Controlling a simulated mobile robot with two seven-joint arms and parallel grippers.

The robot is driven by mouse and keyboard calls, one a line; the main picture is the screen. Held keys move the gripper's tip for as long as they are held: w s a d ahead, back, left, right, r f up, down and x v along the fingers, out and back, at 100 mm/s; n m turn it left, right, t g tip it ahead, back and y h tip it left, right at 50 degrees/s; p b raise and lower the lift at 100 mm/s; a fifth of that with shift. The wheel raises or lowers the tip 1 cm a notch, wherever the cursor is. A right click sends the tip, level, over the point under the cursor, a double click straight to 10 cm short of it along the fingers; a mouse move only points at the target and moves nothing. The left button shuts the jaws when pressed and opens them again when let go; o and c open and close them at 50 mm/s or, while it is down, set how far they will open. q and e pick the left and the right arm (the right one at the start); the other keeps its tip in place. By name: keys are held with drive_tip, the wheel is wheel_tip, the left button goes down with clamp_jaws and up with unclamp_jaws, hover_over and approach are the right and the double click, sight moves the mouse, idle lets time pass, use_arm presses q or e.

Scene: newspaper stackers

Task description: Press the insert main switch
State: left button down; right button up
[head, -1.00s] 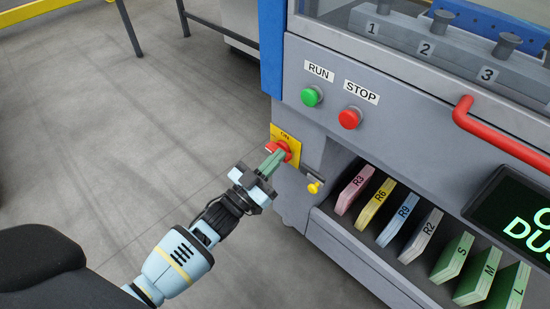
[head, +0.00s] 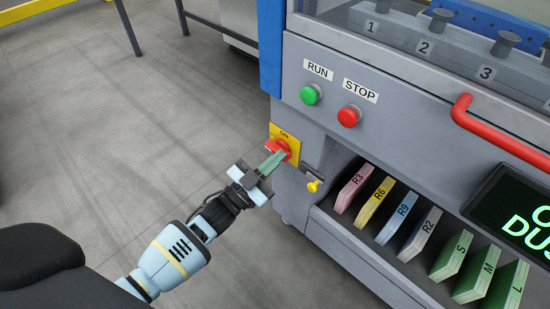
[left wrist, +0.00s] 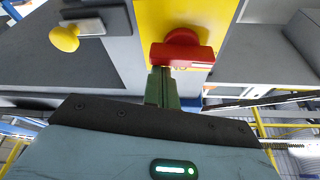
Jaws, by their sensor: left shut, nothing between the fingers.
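The main switch is a red rotary knob (head: 278,147) on a yellow plate (head: 291,136) marked ON, at the left end of the grey machine front. In the left wrist view the red knob (left wrist: 183,50) sits on the yellow plate (left wrist: 185,14), with lettering partly hidden at its edge. My left gripper (head: 272,162) is shut and empty. Its green fingertips (left wrist: 160,72) are right at the knob and cover part of its edge. I cannot tell whether they touch it. My right gripper is not in view.
A green RUN button (head: 310,95) and a red STOP button (head: 349,117) sit above the switch. A yellow knob (head: 315,186) sticks out close by on the right. Colored labelled plates (head: 354,188) stand in the shelf. The floor (head: 130,140) to the left is clear.

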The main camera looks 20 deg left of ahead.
use_arm(q)
drive_tip(key=f+m+g, duration=0.1)
drive_tip(key=m+g, duration=0.1)
drive_tip(key=m, duration=0.4)
drive_tip(key=f+m+g+h+p, duration=0.1)
drive_tip(key=m+g, duration=0.1)
drive_tip(key=m, duration=0.4)
drive_tip(key=f+m+g+h+p, duration=0.1)
drive_tip(key=m, duration=0.4)
drive_tip(key=shift+w+a+m+g, duration=0.15)
drive_tip(key=shift+a+m+g, duration=0.25)
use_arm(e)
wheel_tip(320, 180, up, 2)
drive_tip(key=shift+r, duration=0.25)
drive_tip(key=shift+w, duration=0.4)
